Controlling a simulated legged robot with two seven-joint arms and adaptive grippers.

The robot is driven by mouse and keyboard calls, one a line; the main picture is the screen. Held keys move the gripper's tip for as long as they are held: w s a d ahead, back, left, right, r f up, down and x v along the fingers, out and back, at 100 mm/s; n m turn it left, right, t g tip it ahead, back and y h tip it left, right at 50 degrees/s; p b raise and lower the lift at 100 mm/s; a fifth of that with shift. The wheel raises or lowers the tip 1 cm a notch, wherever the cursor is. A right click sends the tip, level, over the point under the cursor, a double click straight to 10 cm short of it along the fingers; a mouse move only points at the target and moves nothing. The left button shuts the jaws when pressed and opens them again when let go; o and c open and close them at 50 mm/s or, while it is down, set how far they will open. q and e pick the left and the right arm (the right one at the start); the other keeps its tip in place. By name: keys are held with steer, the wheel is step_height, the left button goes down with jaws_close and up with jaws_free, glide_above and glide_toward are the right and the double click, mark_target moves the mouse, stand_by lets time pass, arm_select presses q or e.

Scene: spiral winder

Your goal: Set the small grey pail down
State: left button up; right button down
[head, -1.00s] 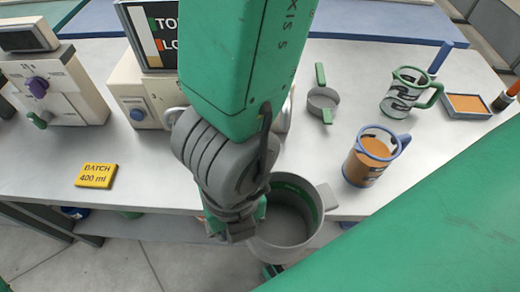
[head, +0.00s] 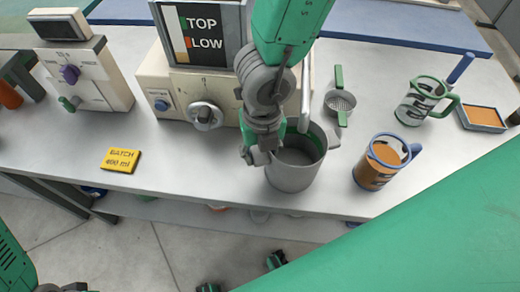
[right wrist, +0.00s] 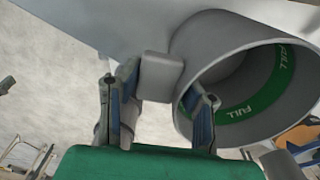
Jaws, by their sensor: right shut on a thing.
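The small grey pail (head: 293,178) is in the middle of the head view, over the front part of the table (head: 215,160). It looks upright and its open top shows a green band inside. In the right wrist view the pail (right wrist: 205,50) shows this band with the word FULL. My right gripper (head: 255,155) is shut on a grey tab on the pail's side, seen between the fingers in the right wrist view (right wrist: 160,90). I cannot tell whether the pail's base touches the table. My left gripper is only partly seen at the bottom left edge.
A machine with a TOP/LOW panel (head: 212,40) stands behind the pail. A blue-rimmed jug (head: 372,176) of orange contents stands close on the right. A strainer (head: 340,101), a green-handled jug (head: 420,100) and a tray (head: 484,117) lie beyond. The yellow BATCH plate (head: 121,160) is left.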

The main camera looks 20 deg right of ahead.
steer(key=c, duration=1.3)
jaws_free()
steer(key=shift+s+d, duration=0.1)
steer(key=shift+d, duration=0.05)
steer(key=shift+c, duration=0.2)
steer(key=shift+o, duration=1.1)
steer(key=shift+d, duration=0.3)
steer(key=shift+r, duration=0.2)
steer(key=r, duration=0.2)
steer(key=a+r+p, duration=0.1)
steer(key=r, duration=0.1)
steer(key=shift+r+p, duration=0.2)
steer(key=shift+p, duration=0.1)
steer(key=r, duration=0.2)
steer(key=r+p, duration=0.1)
steer(key=r, duration=0.1)
steer(key=d+r, duration=0.1)
steer(key=r, duration=0.1)
steer(key=shift+r, duration=0.1)
steer(key=shift+d+r, duration=0.15)
steer(key=shift+r, duration=0.4)
arm_select(q)
steer(key=r, duration=0.3)
steer(key=shift+d+r, duration=0.1)
steer(key=shift+d, duration=0.2)
